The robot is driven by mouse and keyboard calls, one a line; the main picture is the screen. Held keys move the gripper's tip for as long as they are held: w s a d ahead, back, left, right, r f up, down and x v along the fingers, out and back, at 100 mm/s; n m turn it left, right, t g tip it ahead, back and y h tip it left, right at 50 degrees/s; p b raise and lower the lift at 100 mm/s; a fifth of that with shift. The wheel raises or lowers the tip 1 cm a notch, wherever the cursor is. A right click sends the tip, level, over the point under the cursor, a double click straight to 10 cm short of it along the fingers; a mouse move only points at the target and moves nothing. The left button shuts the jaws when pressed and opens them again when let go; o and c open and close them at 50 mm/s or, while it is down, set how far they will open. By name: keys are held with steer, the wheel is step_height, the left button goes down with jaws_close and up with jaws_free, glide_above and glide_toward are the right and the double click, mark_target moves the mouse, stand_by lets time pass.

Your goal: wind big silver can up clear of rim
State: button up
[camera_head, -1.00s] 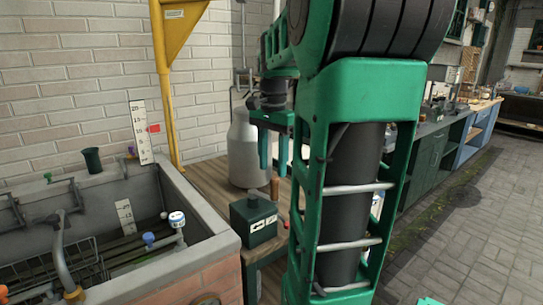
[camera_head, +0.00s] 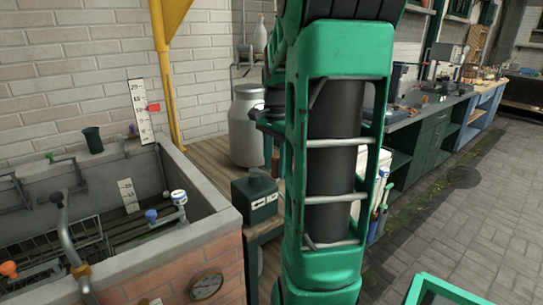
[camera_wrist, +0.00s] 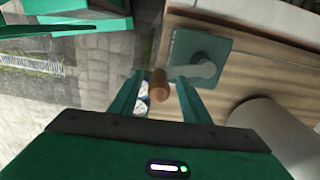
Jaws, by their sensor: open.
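The big silver can (camera_head: 246,130) stands upright on a wooden bench behind the green box, outside the tank. Its pale side also shows at the lower right of the wrist view (camera_wrist: 275,135). A green winch box (camera_head: 256,198) sits at the bench's front. In the wrist view the box (camera_wrist: 203,52) carries a grey crank arm with a brown wooden handle (camera_wrist: 158,86). My gripper (camera_wrist: 159,79) is open, with one finger on each side of the handle; I cannot tell whether they touch it. In the head view my arm hides the gripper.
A brick-walled tank (camera_head: 200,180) with taps, a wire rack and a dial stands at the left. A yellow post (camera_head: 166,75) rises behind it. Green and blue cabinets (camera_head: 428,135) run along the right; the paved floor (camera_head: 480,215) there is clear.

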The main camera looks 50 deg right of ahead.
steer(key=shift+f, duration=0.25)
jaws_close()
steer(key=w+a, duration=0.9)
steer(key=c, duration=0.6)
jaws_free()
steer(key=shift+s+d, duration=0.1)
step_height(320, 180, up, 11)
steer(key=shift+f, duration=0.15)
stand_by(0.4)
